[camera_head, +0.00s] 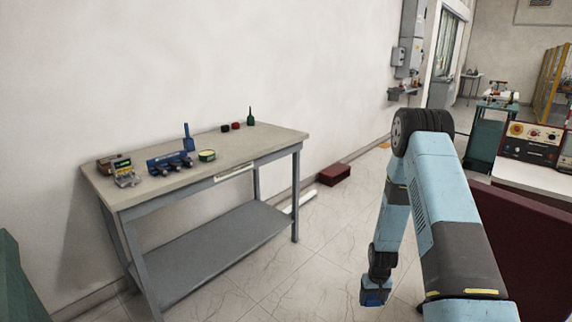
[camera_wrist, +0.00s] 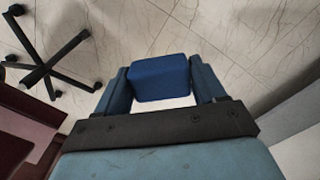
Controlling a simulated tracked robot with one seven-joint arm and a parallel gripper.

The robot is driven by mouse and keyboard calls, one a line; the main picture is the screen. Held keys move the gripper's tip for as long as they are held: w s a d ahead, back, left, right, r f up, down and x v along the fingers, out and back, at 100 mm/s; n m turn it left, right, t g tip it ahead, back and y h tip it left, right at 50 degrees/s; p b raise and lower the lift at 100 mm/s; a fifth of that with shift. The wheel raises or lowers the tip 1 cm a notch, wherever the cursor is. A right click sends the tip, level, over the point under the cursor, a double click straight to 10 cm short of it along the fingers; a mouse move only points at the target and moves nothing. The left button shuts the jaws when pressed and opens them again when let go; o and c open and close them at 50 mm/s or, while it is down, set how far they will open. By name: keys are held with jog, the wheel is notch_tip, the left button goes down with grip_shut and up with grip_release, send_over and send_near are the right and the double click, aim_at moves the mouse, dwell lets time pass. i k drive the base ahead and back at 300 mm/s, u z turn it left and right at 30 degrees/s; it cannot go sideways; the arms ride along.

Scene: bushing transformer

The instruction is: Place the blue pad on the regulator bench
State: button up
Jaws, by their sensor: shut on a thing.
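The blue pad (camera_wrist: 160,80) is a blue block between the two fingers of my gripper (camera_wrist: 160,90) in the wrist view, with bare tiled floor beyond it. My gripper is shut on the pad. In the head view my gripper (camera_head: 375,292) hangs low at the end of my arm, to the right of a workbench (camera_head: 215,172) and apart from it. The bench has a beige top, grey legs and a lower shelf. I cannot tell from a label whether it is the regulator bench.
Small tools and boxes (camera_head: 170,162) stand on the bench's left part, and small bottles (camera_head: 236,126) along its back. The top's right front is clear. A dark red box (camera_head: 335,175) lies on the floor. A wheeled chair base (camera_wrist: 45,65) shows in the wrist view.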

aim_at(249, 141)
jog(key=z, duration=0.05)
jog(key=i, duration=2.45)
jog(key=u, duration=1.1)
